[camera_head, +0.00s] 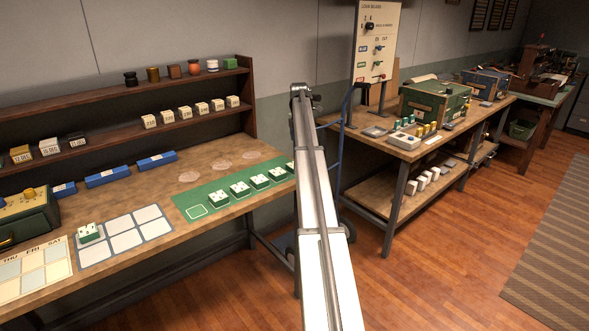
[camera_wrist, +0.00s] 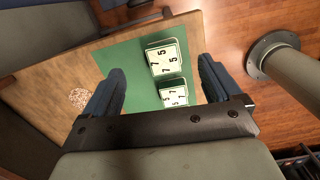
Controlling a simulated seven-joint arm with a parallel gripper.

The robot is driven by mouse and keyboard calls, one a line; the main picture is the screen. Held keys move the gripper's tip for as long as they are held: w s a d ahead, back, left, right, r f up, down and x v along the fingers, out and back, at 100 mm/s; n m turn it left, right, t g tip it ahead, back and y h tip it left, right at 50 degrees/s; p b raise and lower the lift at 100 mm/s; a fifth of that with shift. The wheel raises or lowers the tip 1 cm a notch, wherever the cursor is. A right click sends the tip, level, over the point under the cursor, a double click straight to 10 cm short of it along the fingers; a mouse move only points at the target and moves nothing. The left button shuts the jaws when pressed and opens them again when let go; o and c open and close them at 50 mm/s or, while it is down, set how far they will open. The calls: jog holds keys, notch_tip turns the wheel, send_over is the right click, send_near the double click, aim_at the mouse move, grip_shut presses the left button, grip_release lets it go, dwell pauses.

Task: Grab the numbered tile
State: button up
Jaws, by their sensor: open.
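Several white-topped, green-sided numbered tiles stand in a row on a green mat (camera_head: 187,200); one numbered tile (camera_head: 240,189) is mid-row. The row's right end is partly hidden behind my arm. In the wrist view, a tile (camera_wrist: 166,57) marked with 7s and 5s lies on the green mat (camera_wrist: 127,52), between and beyond my fingers. A second numbered tile (camera_wrist: 173,93) lies nearer my palm, partly cut off by the gripper. My gripper (camera_wrist: 161,67) is open and empty, with one finger to each side of the tiles. I cannot tell its height above them.
Another tile (camera_head: 88,232) stands on a gridded sheet (camera_head: 125,239) at left. Blue racks (camera_head: 107,177) and shelves (camera_head: 120,85) line the bench's back. A grey post (camera_wrist: 295,68) rises beside the bench in the wrist view.

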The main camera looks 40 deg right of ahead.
jog(key=shift+n+y, duration=0.3)
jog(key=a+f, duration=0.1)
jog(key=f, duration=0.3)
jog(key=a+f, duration=0.1)
jog(key=f, duration=0.1)
jog(key=shift+w+a, duration=0.25)
jog(key=shift+a, duration=0.05)
jog(key=shift+a+f, duration=0.2)
jog(key=shift+f, duration=2.35)
jog(key=c, duration=1.2)
jog(key=shift+c, duration=0.2)
